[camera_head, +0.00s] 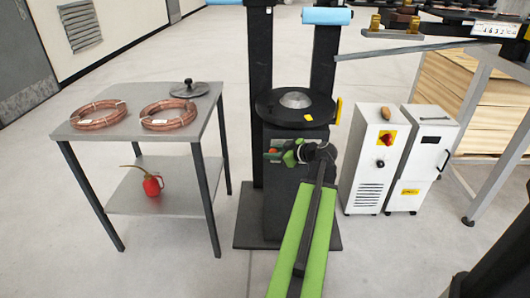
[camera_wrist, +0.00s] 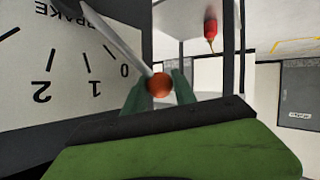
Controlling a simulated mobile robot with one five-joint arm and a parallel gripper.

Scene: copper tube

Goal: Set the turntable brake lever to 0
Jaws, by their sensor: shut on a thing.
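The brake dial plate (camera_wrist: 60,85) fills the left of the wrist view, upside down, with the word BRAKE and the marks 0, 1 and 2. The metal brake lever (camera_wrist: 118,38) runs across it and ends in an orange ball knob (camera_wrist: 158,86). The lever lies close beside the 0 mark, on the side away from 1. My gripper (camera_wrist: 160,84) is shut on the knob, one green finger on each side. In the head view my gripper (camera_head: 280,153) is at the front of the dark turntable pedestal (camera_head: 287,185), below the round turntable (camera_head: 295,108).
A grey table (camera_head: 140,92) at left carries copper coils (camera_head: 170,114) and a dark lid (camera_head: 190,89), with a red oil can (camera_head: 152,184) on its lower shelf. White cabinets (camera_head: 370,165) stand right of the pedestal. The floor between table and pedestal is narrow.

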